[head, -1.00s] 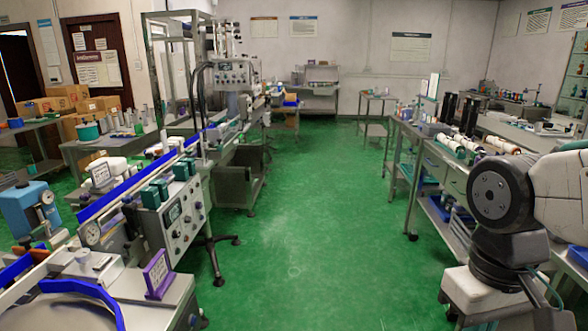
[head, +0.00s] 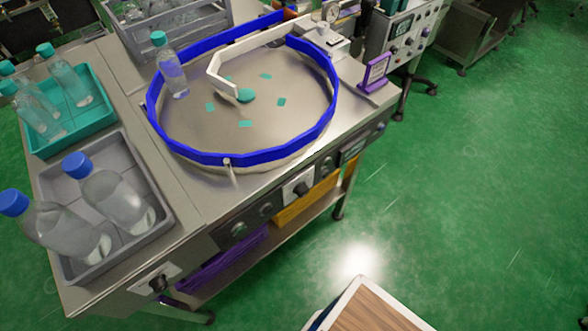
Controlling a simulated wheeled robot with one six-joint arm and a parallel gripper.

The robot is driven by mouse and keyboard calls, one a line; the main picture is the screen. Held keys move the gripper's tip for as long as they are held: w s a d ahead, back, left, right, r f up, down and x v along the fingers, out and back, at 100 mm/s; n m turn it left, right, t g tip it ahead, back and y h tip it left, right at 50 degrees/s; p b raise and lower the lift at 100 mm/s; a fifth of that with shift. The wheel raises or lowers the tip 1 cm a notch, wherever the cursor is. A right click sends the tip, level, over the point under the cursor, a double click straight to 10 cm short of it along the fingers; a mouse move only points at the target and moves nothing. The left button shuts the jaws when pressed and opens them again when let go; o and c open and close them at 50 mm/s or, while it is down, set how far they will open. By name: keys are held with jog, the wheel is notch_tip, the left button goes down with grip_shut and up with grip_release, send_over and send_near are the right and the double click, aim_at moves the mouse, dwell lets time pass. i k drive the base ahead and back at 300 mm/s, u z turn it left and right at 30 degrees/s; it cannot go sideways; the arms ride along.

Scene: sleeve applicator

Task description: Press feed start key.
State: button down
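The front panel of the feed table carries several controls in the head view. A round green button (head: 238,230) sits toward its left part. Right of it are a dark round control (head: 265,210), a switch on a white plate (head: 298,188), another dark knob (head: 327,166) and a small dark display (head: 352,150). A black knob on a white plate (head: 158,282) is at the lower left. The labels are too small to read, so I cannot tell which control is the feed start key. My gripper is not in view.
A round turntable with a blue rim (head: 320,135) holds one teal-capped bottle (head: 172,72). A teal tray (head: 100,125) and a grey tray (head: 165,225) hold bottles at left. A purple sign (head: 375,72) stands at the right corner. Green floor (head: 470,210) is clear at right.

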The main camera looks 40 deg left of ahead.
aim_at(240, 230)
jog(key=u, duration=1.45)
